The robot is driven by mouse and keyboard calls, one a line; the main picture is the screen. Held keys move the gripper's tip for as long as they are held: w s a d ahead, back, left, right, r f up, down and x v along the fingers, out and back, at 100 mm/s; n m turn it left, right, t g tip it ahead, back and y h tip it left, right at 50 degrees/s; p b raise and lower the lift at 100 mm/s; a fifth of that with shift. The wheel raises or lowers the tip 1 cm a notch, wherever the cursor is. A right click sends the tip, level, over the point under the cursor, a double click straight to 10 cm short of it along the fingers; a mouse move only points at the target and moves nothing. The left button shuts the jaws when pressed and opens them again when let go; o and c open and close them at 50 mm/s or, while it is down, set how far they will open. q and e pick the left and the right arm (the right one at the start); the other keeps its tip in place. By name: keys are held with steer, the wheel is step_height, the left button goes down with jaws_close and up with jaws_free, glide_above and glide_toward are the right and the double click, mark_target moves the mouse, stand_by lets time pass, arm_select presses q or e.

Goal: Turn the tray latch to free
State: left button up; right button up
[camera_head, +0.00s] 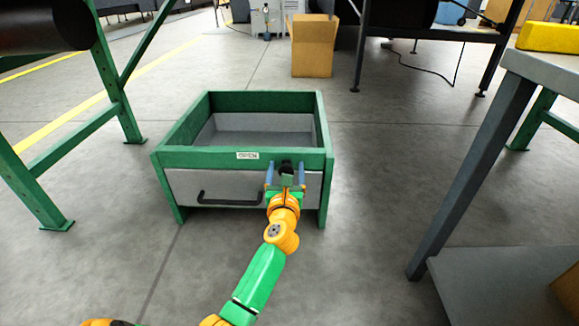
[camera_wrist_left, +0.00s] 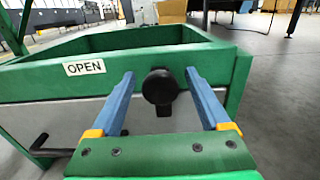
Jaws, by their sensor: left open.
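The tray latch is a black round knob (camera_wrist_left: 160,88) on the front rail of a green frame (camera_head: 190,158), right of a white OPEN label (camera_wrist_left: 84,67). A short black stem hangs below the knob. My left gripper (camera_head: 285,172) is open, with its two blue fingers on either side of the knob; in the wrist view gaps show between the knob and both fingers. In the head view the gripper partly hides the latch. Under the rail is a grey drawer front (camera_head: 185,186) with a black bar handle (camera_head: 230,203). My right gripper is not in view.
Green machine legs (camera_head: 115,95) stand to the left. A grey table (camera_head: 465,165) with a lower shelf stands to the right. A cardboard box (camera_head: 313,50) sits on the floor behind. The concrete floor around the frame is clear.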

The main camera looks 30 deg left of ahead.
arm_select(q)
jaws_close()
stand_by(0.3)
